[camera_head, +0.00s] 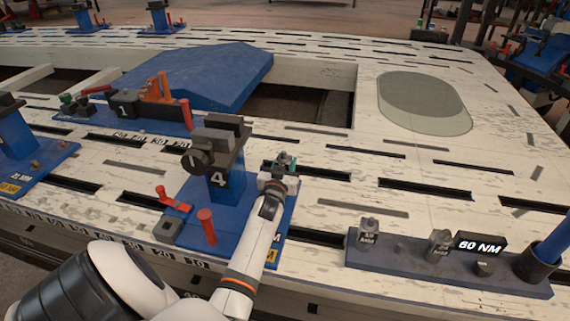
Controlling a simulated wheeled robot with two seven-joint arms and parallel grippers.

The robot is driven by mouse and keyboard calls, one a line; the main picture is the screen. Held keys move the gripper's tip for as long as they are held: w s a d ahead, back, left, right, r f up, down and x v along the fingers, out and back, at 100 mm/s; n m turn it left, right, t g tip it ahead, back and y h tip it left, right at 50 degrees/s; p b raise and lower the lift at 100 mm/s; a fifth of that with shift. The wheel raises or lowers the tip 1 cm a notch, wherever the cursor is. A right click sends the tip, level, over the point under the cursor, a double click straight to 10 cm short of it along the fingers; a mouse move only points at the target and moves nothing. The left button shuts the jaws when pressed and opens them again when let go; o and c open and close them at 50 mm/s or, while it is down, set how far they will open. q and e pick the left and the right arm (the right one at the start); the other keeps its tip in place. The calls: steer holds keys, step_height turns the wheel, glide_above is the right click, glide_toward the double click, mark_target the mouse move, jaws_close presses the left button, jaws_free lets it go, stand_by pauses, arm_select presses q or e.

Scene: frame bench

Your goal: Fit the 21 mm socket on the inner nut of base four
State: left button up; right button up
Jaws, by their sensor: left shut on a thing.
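Base four is a blue plate (192,237) with a blue upright and a dark clamp head marked 4 (222,180). My left gripper (279,176) is at the right side of base four, low beside the upright. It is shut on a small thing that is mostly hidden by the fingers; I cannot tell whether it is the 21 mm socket. Small grey and teal parts (284,160) show just past the fingertips. The inner nut cannot be made out. Two grey sockets stand on the dark blue rack at the right, one left (368,231) and one middle (438,245). My right gripper is not in view.
The rack (400,265) also carries a 60 NM sign (481,244) and a blue-handled tool in a dark cup (537,262). Red pegs (207,226) stand on base four's near side. Base one (125,108) is behind. The slotted bench top between base four and the rack is clear.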

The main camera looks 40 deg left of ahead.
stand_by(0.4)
arm_select(q)
steer(key=shift+f+b, duration=0.6)
steer(key=shift+f, duration=0.3)
